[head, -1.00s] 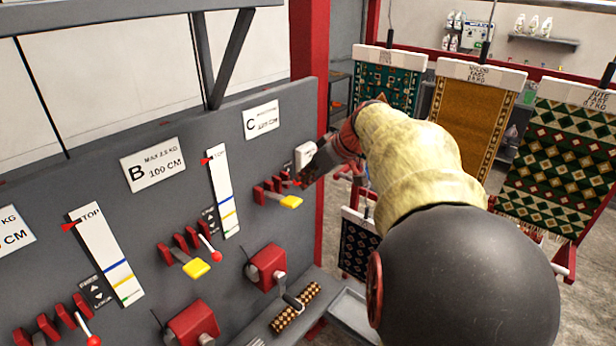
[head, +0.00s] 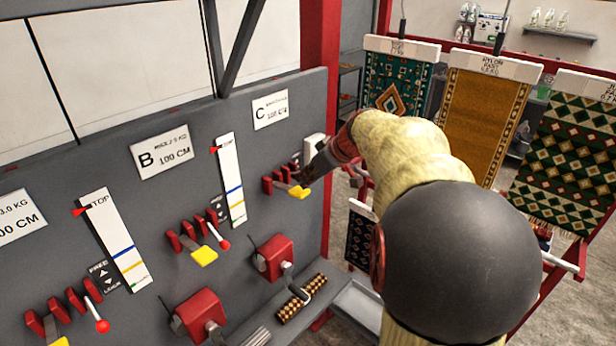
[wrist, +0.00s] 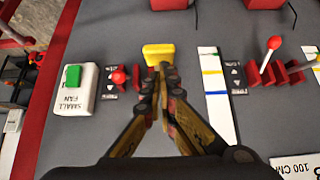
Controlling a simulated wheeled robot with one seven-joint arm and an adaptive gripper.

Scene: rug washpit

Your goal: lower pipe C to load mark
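The C sign (head: 271,110) is on the grey board, above a red cleat with a yellow tab (head: 299,192). My gripper (head: 306,177) is at this cleat. In the wrist view my gripper (wrist: 162,70) has its fingertips together just beside the yellow tab (wrist: 158,54); whether anything is between them is hidden. A red lever knob (wrist: 118,77) stands left of the fingers, apart from them. A white scale (wrist: 215,90) with blue and yellow lines stands right of them; in the head view the scale (head: 231,180) has a red pointer at its top end. Which hanging pipe is C is unclear.
A white small fan box (wrist: 75,88) with a green switch sits beside the cleat. B's cleat has a yellow tab (head: 204,256) and red knob (head: 225,244). A red winch (head: 275,257) is below. Rugs (head: 484,120) hang at right; a red post (head: 320,120) edges the board.

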